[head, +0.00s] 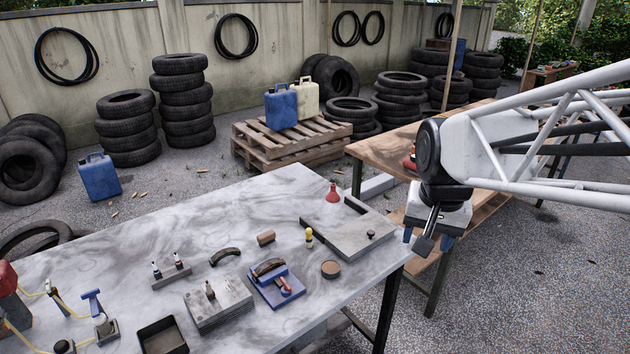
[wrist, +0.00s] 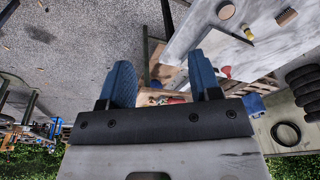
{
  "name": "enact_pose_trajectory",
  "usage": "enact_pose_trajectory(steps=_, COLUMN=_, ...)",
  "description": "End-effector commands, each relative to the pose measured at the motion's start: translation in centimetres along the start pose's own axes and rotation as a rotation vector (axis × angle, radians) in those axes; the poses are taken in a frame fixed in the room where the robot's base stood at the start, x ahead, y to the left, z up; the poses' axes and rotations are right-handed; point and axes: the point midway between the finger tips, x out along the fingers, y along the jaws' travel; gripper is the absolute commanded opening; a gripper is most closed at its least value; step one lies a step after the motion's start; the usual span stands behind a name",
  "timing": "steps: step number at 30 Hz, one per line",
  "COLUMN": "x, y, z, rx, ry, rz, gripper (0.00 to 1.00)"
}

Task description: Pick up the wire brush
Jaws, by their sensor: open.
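The wire brush appears to be the small brown block (head: 266,238) lying on the grey marbled table in the head view. In the wrist view it shows as a wooden block with dark bristles (wrist: 287,16) near the top right. My gripper (head: 427,240) hangs off the table's right edge, to the right of the brush and well apart from it. In the wrist view my gripper's blue fingers (wrist: 160,75) are spread, with nothing held between them.
A yellow-topped item (head: 309,237), a round brown tin (head: 331,269), a red funnel (head: 333,193) and a flat grey plate (head: 350,238) lie between brush and gripper. A dark curved piece (head: 225,256) and a blue fixture (head: 277,286) are nearby. A wooden table (head: 385,152) stands behind.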

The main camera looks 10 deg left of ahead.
Motion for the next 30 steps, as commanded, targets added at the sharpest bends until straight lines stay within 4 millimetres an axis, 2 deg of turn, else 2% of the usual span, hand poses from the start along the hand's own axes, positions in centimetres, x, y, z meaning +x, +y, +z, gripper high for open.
enact_pose_trajectory(steps=3, x=0.7, y=-2.2, z=-2.5, rx=0.031, ry=-0.014, rz=0.0, gripper=0.57)
enact_pose_trajectory(steps=15, x=4.1, y=-9.9, z=-9.7, rx=0.15, ry=-0.051, rz=0.004, gripper=0.57)
enact_pose_trajectory(steps=20, x=5.9, y=-13.3, z=-12.2, rx=0.197, ry=-0.065, rz=0.008, gripper=0.57)
enact_pose_trajectory(steps=30, x=10.8, y=-21.2, z=-16.6, rx=0.298, ry=-0.094, rz=0.024, gripper=0.57)
